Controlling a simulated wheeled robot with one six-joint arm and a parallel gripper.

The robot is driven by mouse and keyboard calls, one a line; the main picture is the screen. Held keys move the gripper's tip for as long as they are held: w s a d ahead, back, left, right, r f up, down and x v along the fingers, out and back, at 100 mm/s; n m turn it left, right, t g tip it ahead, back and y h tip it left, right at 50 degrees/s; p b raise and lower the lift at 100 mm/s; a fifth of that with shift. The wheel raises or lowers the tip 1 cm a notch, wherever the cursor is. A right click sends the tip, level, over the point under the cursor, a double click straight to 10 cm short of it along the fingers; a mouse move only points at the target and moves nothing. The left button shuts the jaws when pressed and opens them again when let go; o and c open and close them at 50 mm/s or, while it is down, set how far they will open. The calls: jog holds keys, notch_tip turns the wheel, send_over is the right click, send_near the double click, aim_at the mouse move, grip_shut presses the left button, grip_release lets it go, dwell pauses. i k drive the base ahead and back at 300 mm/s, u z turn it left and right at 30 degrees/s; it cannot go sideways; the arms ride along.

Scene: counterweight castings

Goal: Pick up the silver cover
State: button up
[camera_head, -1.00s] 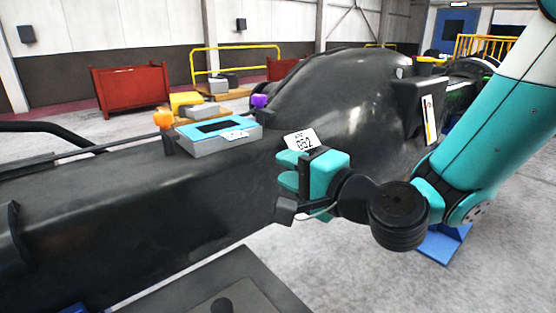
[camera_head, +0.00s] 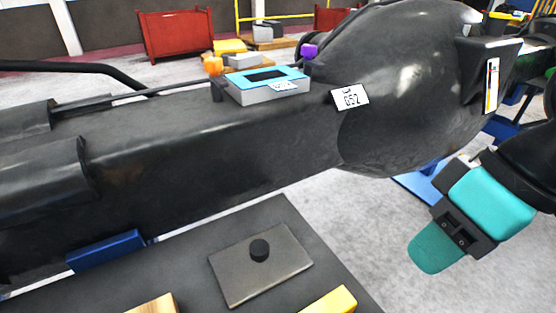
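The silver cover (camera_head: 232,272) is a flat grey square plate with a black round knob (camera_head: 259,250) on top. It lies on a dark table (camera_head: 195,262) at the bottom middle of the head view. My gripper (camera_head: 437,247) is at the right, well apart from the cover, above the grey floor and pointing down to the left. It has teal parts and a black mount. I see it from the side, with one teal fingertip clear, so the gap between the fingers does not show. I see nothing held in it.
A large dark casting (camera_head: 185,150) stretches behind the table, with a blue-topped box (camera_head: 265,92) and a label (camera_head: 350,96) on it. A yellow block (camera_head: 332,302) and a wooden block (camera_head: 153,305) lie near the cover. Open floor (camera_head: 350,225) is between table and gripper.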

aim_at(246, 269)
jog(key=u, duration=0.55)
jog(key=k, duration=1.3)
jog(key=u, duration=0.6)
jog(key=i, duration=1.1)
jog(key=u, duration=0.45)
